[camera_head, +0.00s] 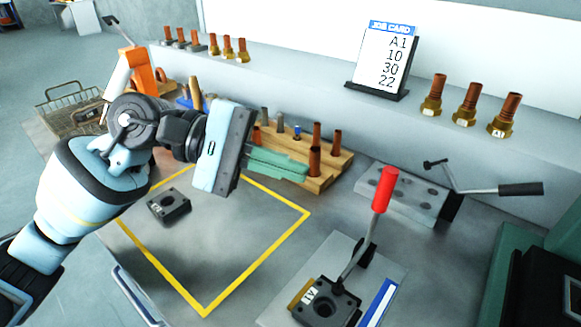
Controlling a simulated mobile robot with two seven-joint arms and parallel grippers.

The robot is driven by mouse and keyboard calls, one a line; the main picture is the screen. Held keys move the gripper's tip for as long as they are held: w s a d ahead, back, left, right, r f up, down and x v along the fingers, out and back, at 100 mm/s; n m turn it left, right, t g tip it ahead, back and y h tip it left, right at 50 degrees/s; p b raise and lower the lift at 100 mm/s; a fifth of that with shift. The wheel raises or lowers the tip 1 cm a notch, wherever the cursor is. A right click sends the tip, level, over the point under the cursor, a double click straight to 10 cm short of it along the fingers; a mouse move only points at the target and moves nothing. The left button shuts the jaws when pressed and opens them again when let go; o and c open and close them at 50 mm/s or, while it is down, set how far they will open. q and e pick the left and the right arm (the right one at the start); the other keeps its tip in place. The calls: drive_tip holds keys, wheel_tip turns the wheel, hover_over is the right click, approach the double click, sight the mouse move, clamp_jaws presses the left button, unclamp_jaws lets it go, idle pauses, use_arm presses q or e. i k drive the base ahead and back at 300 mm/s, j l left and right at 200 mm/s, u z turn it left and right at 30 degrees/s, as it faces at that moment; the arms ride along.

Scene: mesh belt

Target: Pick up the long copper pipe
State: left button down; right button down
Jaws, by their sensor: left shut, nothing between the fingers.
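Several copper pipes stand upright in a stepped wooden rack (322,184) at the centre. One copper pipe (315,162) stands near the front, and two more, a middle copper pipe (317,135) and a right copper pipe (337,141), stand behind it. I cannot tell for sure which is the long one. My left gripper (303,173) comes in from the left with its green fingers shut and empty. Its fingertips are close to the left of the front pipe; I cannot tell if they touch. The gripper hides part of the rack's left side. My right gripper is out of view.
Copper pipes in brass fittings (466,108) stand on the back ledge beside a job card (386,62). A red-handled clamp (384,190) rises at front right. A black block (169,206) lies inside the yellow-outlined area, otherwise clear. A wire basket (72,112) is at left.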

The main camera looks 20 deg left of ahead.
sight(315, 151)
drive_tip(key=k, duration=1)
